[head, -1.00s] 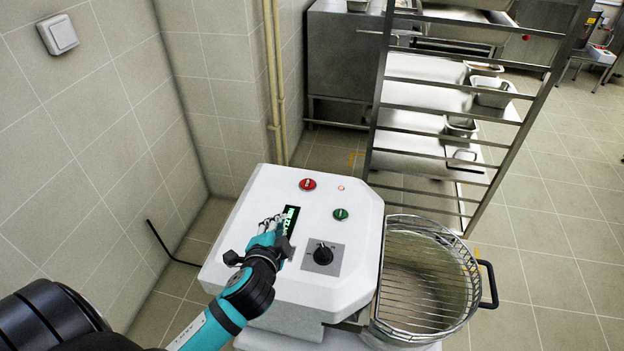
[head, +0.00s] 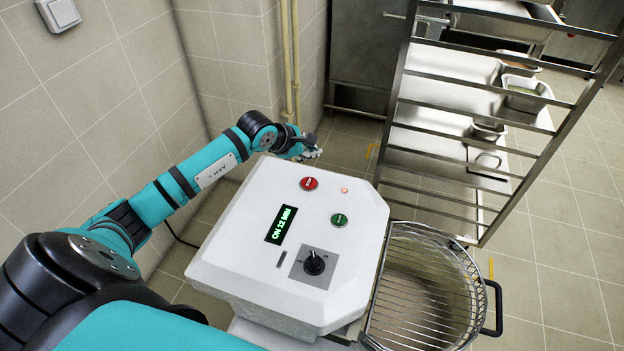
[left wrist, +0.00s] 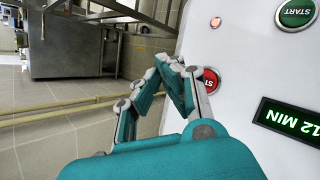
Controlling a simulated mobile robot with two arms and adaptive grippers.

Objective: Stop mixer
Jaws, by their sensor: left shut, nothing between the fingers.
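The white mixer (head: 250,210) stands in the middle of the head view. Its top panel carries a red stop button (head: 309,184), a green start button (head: 339,220), a lit red lamp (head: 344,190), a display (head: 281,224) reading "ON 12 MIN" and a black knob (head: 313,263). My left gripper (head: 316,154) is shut and empty at the panel's far edge, beyond the stop button. In the left wrist view its fingertips (left wrist: 178,64) lie beside the red button (left wrist: 210,82) and partly cover it; I cannot tell whether they touch it. My right gripper is not in view.
A wire-guarded mixing bowl (head: 425,290) with a black handle is at the mixer's right. A metal rack (head: 465,130) stands behind it. A tiled wall (head: 90,110) closes off the left side, with pipes (head: 291,60) behind.

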